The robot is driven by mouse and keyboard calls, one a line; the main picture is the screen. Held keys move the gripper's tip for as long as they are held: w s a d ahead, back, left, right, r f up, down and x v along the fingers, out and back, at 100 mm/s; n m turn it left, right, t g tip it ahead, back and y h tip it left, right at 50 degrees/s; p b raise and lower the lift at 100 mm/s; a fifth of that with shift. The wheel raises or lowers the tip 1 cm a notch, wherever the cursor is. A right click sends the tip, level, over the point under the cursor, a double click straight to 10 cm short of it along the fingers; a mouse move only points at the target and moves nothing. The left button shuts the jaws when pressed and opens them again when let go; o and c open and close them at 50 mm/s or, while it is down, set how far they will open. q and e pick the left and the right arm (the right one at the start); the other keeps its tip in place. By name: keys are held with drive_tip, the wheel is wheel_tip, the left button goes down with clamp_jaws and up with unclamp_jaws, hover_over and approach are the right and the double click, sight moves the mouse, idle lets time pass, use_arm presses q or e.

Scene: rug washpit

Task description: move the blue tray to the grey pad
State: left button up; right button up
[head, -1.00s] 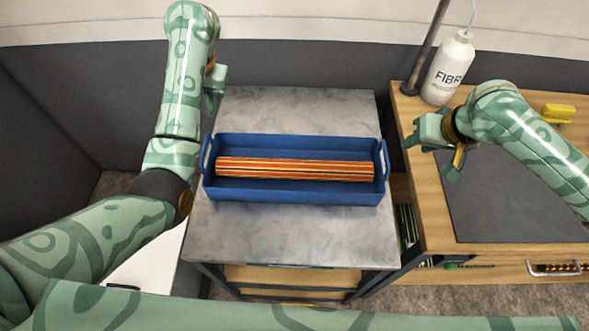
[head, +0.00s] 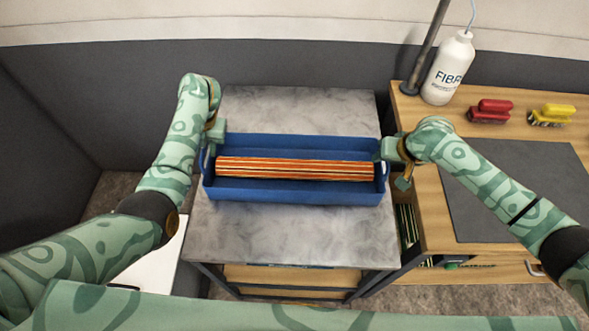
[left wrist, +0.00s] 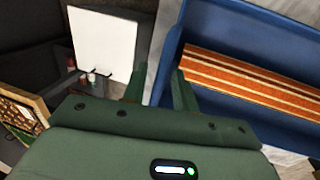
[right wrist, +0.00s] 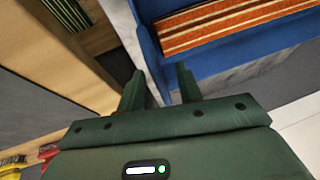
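The blue tray (head: 290,193) stands on a grey stone-topped table and holds a striped orange roll (head: 295,169). The dark grey pad (head: 500,195) lies on the wooden bench to the right, partly behind my right arm. My left gripper (head: 210,140) is at the tray's left end handle. In the left wrist view its fingers (left wrist: 160,90) are apart, with the tray's end wall (left wrist: 168,60) between or just beyond them. My right gripper (head: 392,162) is at the right end handle. In the right wrist view its fingers (right wrist: 160,88) are apart near the tray wall (right wrist: 150,50). Contact is unclear.
A white bottle (head: 448,70), a dark post (head: 425,50), a red brush (head: 490,111) and a yellow brush (head: 552,115) stand at the bench's back. A narrow gap separates the stone table (head: 290,235) from the wooden bench (head: 433,210). The pad's visible surface is clear.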

use_arm(q)
drive_tip(key=shift+f, duration=0.1)
use_arm(e)
drive_tip(key=shift+f, duration=0.1)
use_arm(q)
drive_tip(key=shift+c, duration=0.3)
use_arm(e)
drive_tip(key=shift+c, duration=0.3)
use_arm(q)
clamp_jaws()
use_arm(e)
clamp_jaws()
drive_tip(key=shift+w, duration=0.1)
